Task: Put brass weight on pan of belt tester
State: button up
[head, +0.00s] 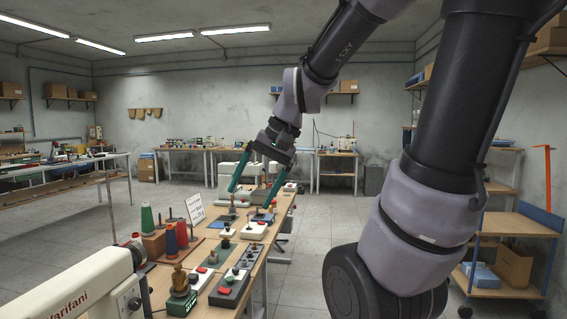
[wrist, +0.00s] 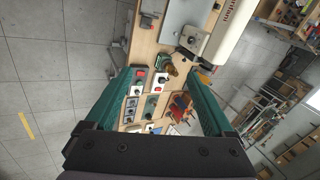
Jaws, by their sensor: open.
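A small brass-coloured piece with a rounded top (head: 179,275), which looks like the brass weight, stands at the near end of the workbench. It appears at a dark green block (head: 182,303); I cannot tell whether it rests on it or beside it. In the wrist view the brass piece (wrist: 173,70) shows between my fingers' lines, far below. I cannot tell for sure which device is the belt tester or where its pan is. My gripper (head: 250,196), with long teal fingers, is open and empty above the farther part of the bench.
A cream sewing machine (head: 82,285) stands at the near left. Thread cones (head: 147,219), a white sign (head: 195,207) and several button boxes (head: 231,287) crowd the wooden bench (head: 213,313). A shelf trolley (head: 515,228) stands at the right. The floor between is free.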

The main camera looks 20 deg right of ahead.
jog(key=s+d+r+t+h, duration=0.2)
jog(key=s+d+r+t, duration=0.1)
jog(key=d+r+t, duration=0.1)
jog(key=shift+d+r+h, duration=0.3)
jog(key=shift+d+r, duration=0.55)
jog(key=shift+r, duration=0.05)
